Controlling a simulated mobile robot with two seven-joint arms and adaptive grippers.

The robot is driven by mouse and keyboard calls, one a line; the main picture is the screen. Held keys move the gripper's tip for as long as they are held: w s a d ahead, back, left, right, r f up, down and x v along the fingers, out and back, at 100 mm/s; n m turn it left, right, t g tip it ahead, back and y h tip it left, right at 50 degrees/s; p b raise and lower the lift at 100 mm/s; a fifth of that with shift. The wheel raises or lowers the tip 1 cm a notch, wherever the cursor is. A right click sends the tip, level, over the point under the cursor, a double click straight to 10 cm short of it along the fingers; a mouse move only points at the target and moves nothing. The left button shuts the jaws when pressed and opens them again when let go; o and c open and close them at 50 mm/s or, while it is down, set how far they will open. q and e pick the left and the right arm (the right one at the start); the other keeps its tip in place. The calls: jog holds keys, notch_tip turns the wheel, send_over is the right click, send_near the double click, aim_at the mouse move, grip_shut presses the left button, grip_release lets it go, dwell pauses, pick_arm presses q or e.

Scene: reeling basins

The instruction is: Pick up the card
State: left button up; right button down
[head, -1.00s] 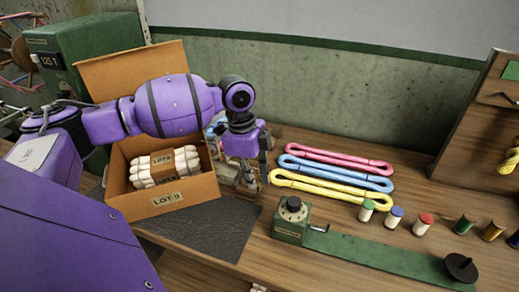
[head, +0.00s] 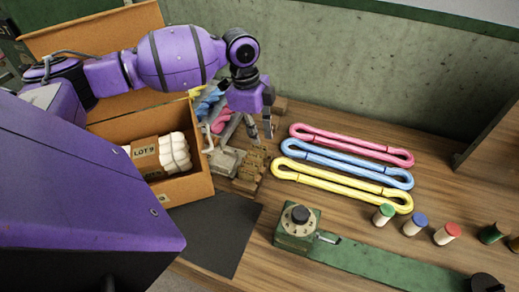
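My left gripper (head: 259,132) reaches in from the left and points down, its two dark fingers apart with nothing visible between them. It hangs over the brown wooden pieces (head: 252,165) and a grey metal piece (head: 226,161), just right of the open cardboard box (head: 183,190). I cannot make out a separate card for certain. A tan label reading LOT 9 (head: 145,152) is on a band around the white bundle (head: 174,150) in the box. My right gripper is not in view.
Pink (head: 350,144), blue (head: 347,164) and yellow (head: 340,185) skeins lie to the right of the gripper. A green winder (head: 297,228) stands in front, with small spools (head: 415,224) to its right. A dark mat (head: 217,232) lies before the box.

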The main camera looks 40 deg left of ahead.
aim_at(259, 146)
pick_arm(q)
jog(key=f, duration=0.5)
jog(key=shift+w+d+f, duration=0.2)
jog(key=shift+d, duration=0.15)
grip_shut()
